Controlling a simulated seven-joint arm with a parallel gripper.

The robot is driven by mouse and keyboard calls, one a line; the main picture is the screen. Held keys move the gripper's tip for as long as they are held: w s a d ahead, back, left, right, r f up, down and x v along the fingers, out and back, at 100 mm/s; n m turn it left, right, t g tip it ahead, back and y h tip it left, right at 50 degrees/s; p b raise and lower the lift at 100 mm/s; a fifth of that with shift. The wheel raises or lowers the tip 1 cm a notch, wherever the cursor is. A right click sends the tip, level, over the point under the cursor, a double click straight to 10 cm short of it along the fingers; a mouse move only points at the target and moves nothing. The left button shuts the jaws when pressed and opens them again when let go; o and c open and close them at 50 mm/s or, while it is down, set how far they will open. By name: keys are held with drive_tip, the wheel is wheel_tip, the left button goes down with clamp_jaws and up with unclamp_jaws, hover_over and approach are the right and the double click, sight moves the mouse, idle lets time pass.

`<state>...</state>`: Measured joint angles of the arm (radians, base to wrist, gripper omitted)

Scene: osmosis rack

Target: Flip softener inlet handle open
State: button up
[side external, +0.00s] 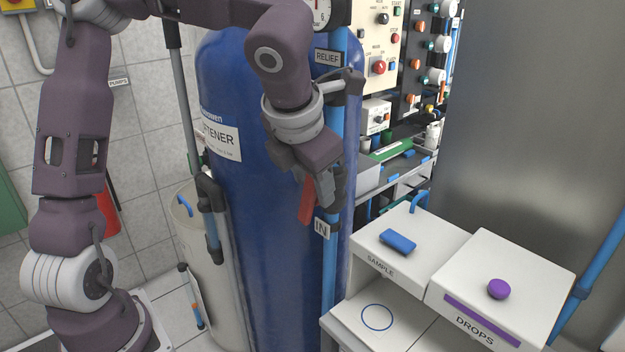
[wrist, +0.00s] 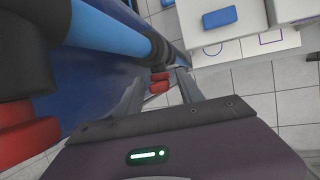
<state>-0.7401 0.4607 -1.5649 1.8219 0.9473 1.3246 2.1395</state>
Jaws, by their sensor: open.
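The softener inlet handle (side external: 307,200) is a red lever in the side view, slanting down beside the "IN" label (side external: 322,228) on the blue pipe (side external: 330,265). My gripper (side external: 322,190) is at the handle's upper right, in front of the pipe, and partly hides the valve. In the wrist view my gripper (wrist: 160,76) has its two fingers apart, with a small red part (wrist: 159,82) showing between them. I cannot tell whether the fingers touch it. The blue softener tank (side external: 230,220) stands behind.
A larger red part (wrist: 28,130) and dark fittings are close at the wrist view's left edge. White boxes marked "SAMPLE" (side external: 380,268) and "DROPS" (side external: 475,332) stand right of the tank.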

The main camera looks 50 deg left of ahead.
drive_tip(key=shift+c, duration=0.3)
clamp_jaws()
drive_tip(key=shift+a+h, duration=0.35)
drive_tip(key=shift+h, duration=0.35)
drive_tip(key=shift+a+n+h, duration=0.15)
drive_tip(key=shift+n+h, duration=0.15)
drive_tip(key=shift+h, duration=0.4)
drive_tip(key=shift+o, duration=0.3)
unclamp_jaws()
drive_tip(key=shift+r, duration=0.1)
